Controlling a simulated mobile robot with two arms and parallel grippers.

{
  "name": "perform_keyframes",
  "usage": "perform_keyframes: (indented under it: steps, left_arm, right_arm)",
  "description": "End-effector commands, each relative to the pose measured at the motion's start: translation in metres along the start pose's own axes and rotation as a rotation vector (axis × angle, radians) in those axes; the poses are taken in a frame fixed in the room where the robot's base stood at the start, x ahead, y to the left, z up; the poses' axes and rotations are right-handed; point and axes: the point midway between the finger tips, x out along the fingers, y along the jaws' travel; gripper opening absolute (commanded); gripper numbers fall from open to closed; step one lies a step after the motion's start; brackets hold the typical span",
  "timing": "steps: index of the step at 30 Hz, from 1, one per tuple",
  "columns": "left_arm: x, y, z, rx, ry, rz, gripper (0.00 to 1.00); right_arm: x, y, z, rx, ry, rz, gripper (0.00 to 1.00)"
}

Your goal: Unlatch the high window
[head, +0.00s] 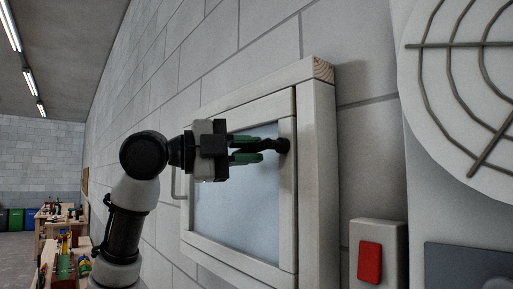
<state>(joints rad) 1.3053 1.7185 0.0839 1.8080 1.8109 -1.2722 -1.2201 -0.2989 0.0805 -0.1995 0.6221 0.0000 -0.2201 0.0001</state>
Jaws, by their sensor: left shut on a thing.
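The high window (237,215) is set in a pale wooden frame on the block wall, with a grey-blue pane. Its sash looks flush with the frame. A dark latch handle (281,146) sits on the right stile of the sash. My left gripper (262,152) reaches across the pane from the left, and its green-padded fingers are shut on the latch handle. The fingers hide part of the handle. A thin metal pull (174,184) shows at the left side of the window. My right gripper is not in view.
A red rocker switch (370,262) on a pale box is right of the window. A round wire-guarded fan (465,80) is at upper right. Workbenches (58,222) with tools and coloured bins (16,219) stand far left.

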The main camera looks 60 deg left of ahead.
Motion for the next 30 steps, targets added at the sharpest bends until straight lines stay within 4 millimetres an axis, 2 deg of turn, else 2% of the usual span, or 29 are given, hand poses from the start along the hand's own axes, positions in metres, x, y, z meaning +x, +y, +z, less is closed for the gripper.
perform_keyframes:
  steps: [1,9,26,27,30]
  left_arm:
    - [0.0007,-0.0045,-0.0002,0.023,0.001,0.011,0.00]
    - [0.0005,-0.0073,-0.0002,0.117,-0.001,0.049,0.00]
    - [0.0001,-0.0075,-0.0003,0.149,-0.003,0.058,0.00]
    - [0.0001,-0.0075,-0.0003,0.149,-0.003,0.058,0.22]
    - [0.0000,-0.0075,-0.0004,0.148,-0.003,0.058,0.37]
  right_arm:
    - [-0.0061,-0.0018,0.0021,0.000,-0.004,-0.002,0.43]
    - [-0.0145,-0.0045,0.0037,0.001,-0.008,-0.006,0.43]
    - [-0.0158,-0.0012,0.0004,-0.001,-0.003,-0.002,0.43]
    - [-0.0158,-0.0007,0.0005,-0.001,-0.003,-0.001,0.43]
    - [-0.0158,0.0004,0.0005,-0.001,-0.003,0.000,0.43]
